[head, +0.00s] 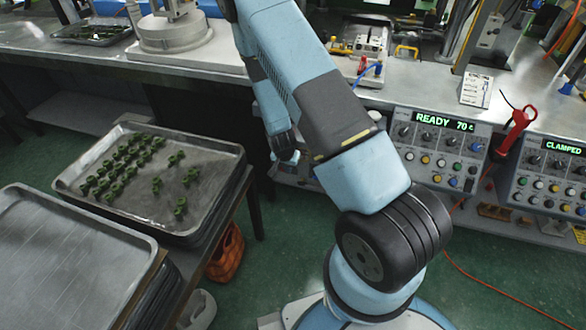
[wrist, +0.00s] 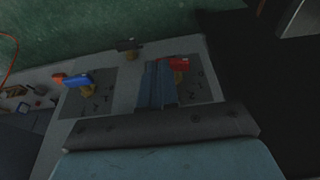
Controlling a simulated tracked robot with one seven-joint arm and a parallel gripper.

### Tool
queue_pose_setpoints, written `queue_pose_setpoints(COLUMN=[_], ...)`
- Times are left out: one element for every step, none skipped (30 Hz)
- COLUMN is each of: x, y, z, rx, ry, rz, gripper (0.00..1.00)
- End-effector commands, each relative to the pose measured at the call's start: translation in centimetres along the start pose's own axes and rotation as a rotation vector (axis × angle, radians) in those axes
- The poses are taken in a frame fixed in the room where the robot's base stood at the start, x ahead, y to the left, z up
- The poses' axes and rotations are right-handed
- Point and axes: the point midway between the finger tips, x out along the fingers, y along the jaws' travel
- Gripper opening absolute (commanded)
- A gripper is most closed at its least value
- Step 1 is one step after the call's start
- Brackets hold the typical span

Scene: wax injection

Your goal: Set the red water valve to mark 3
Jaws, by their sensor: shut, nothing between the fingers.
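The red water valve (wrist: 180,63) shows in the wrist view as a red handle on a brass-coloured body. It stands on a dark plate (wrist: 205,90) with marks that are too dim to read. My gripper (wrist: 158,64) is shut and empty, its fingertips just left of the red handle. I cannot tell whether they touch it. A blue valve (wrist: 78,80) stands on a similar marked plate further left. In the head view my arm hides most of this area, and I cannot make out the red valve's setting.
Control panels (head: 432,150) showing "READY 70" and "CLAMPED" stand at right in the head view. A metal tray of green pieces (head: 215,160) and an empty tray (head: 70,260) are at left. Small red and blue handles (head: 378,68) sit on the back bench. Green floor lies between.

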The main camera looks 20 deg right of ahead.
Motion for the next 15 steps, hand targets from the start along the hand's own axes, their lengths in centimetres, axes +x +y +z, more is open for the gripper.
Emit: queue_pose_setpoints(x=[-0.08,-0.12,-0.16,-0.18,-0.20,-0.20,-0.20,-0.20,-0.20,-0.20,-0.20,-0.20,-0.20,-0.22,-0.29], y=[-0.23,-0.33,-0.44,-0.50,-0.53,-0.55,-0.56,-0.55,-0.54,-0.54,-0.53,-0.53,-0.53,-0.52,-0.51], z=[-0.05,-0.08,-0.10,-0.11,-0.12,-0.12,-0.12,-0.12,-0.11,-0.11,-0.11,-0.10,-0.10,-0.11,-0.14], rx=[0.000,0.001,0.001,0.001,0.001,0.002,0.002,0.002,0.002,0.001,0.001,0.001,0.001,0.001,0.002], ry=[0.001,0.001,0.001,0.001,0.001,0.001,0.001,0.001,0.001,0.001,0.001,0.000,0.000,0.001,0.001], rz=[-0.001,-0.001,-0.001,-0.001,-0.001,-0.001,0.000,0.000,0.000,0.000,0.000,0.000,0.000,0.000,0.000], gripper=[0.00,0.00,0.00,0.00,0.00,0.00,0.00,0.00,0.00,0.00,0.00,0.00,0.00,0.00,0.00])
